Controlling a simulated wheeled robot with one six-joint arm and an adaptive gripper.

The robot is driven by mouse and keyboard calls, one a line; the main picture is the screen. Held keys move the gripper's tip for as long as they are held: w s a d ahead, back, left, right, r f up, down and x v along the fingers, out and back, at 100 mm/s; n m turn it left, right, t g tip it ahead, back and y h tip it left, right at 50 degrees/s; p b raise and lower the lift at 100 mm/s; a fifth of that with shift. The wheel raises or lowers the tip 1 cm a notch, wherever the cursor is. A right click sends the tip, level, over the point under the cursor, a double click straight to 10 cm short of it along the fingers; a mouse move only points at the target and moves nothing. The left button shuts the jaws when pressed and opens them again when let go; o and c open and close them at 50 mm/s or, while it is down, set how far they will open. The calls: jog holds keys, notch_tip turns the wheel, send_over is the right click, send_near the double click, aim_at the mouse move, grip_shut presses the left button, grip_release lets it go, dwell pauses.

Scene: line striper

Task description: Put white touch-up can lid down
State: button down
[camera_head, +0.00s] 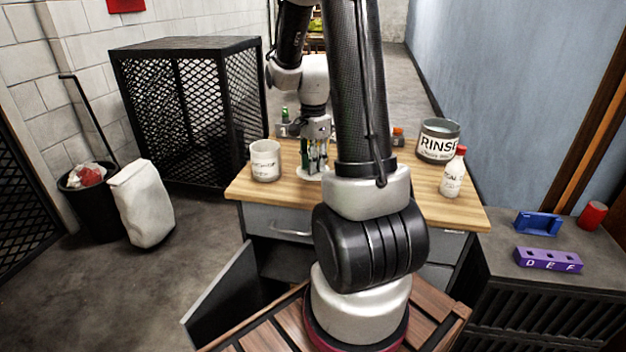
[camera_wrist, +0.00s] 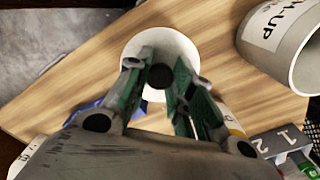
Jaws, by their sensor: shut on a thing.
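The white touch-up can lid (camera_wrist: 180,48) is a round white disc under my gripper (camera_wrist: 160,73) in the wrist view. A dark round knob (camera_wrist: 160,77) shows between the fingertips, and my gripper is shut on it. In the head view my gripper (camera_head: 315,165) points down over the wooden table, with the lid's pale rim (camera_head: 308,176) just below the fingers. The lid looks level and very close to the tabletop; I cannot tell whether it touches.
On the wooden tabletop (camera_head: 300,202), a white labelled pot (camera_head: 265,161) stands left of my gripper. The RINSE can (camera_head: 438,141) and a red-capped white bottle (camera_head: 453,174) stand at the right. The wrist view shows a numbered grey block (camera_wrist: 276,143) nearby. Bare wood surrounds the lid's far side.

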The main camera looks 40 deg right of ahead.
aim_at(313, 188)
jog(key=shift+f, duration=2.5)
jog(key=shift+f, duration=0.1)
jog(key=c, duration=1.2)
grip_release()
jog(key=shift+c, duration=0.2)
